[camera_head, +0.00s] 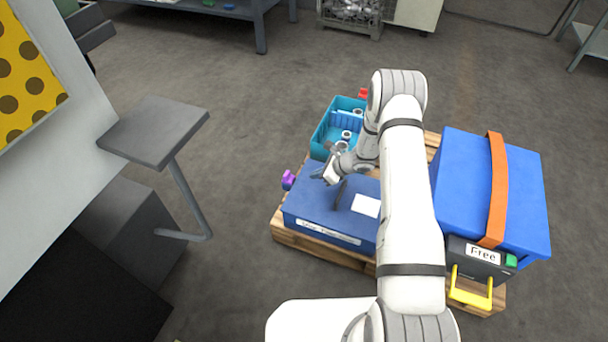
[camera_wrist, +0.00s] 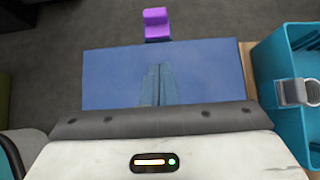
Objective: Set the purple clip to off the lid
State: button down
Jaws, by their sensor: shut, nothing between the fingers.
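The purple clip (camera_head: 288,180) is at the left edge of the blue box's lid (camera_head: 318,192) in the head view. In the wrist view the clip (camera_wrist: 156,22) stands up at the middle of the lid's far edge, and the blue lid (camera_wrist: 108,78) fills the centre. I cannot tell how far the clip grips the rim. My gripper (camera_head: 320,177) is over the lid, to the right of the clip and apart from it. Its fingers (camera_wrist: 158,72) are together and empty in the wrist view, pointing toward the clip.
A teal crate (camera_head: 322,137) with metal parts and a red clip (camera_head: 363,93) stands behind the box. A larger blue case (camera_head: 463,170) with an orange strap (camera_head: 497,180) and a "Free" label is on the right. A wooden pallet (camera_head: 290,237) is underneath. The floor left of the clip is clear.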

jog(key=shift+p+v, duration=0.3)
jog(key=shift+v, duration=1.65)
jog(key=s+a+r+n+g+p, duration=0.1)
jog(key=s+r+n+p, duration=0.25)
jog(key=r, duration=0.85)
jog(key=s+r+n+g+h+p, duration=0.1)
jog(key=s+r+n+p, duration=0.25)
jog(key=r, duration=0.85)
jog(key=s+a+r+n+p, duration=0.15)
jog(key=r+n+p, duration=0.25)
jog(key=r, duration=0.8)
jog(key=s+d+r+n+h+p, duration=0.2)
jog(key=s+d+r+n+p, duration=0.1)
jog(key=s+r, duration=0.5)
jog(key=s+d+r+n+h+p, duration=0.2)
jog(key=s+r+n+p, duration=0.3)
jog(key=s+r, duration=0.3)
jog(key=s+d+r+n+t+h+p, duration=0.1)
jog(key=s+d+r+n+h+p, duration=0.2)
jog(key=s+r, duration=0.6)
notch_tip(320, 180, up, 3)
jog(key=shift+d+f+n+p, duration=0.1)
jog(key=shift+d+n+p, duration=0.3)
jog(key=shift+p, duration=0.7)
jog(key=shift+s, duration=0.1)
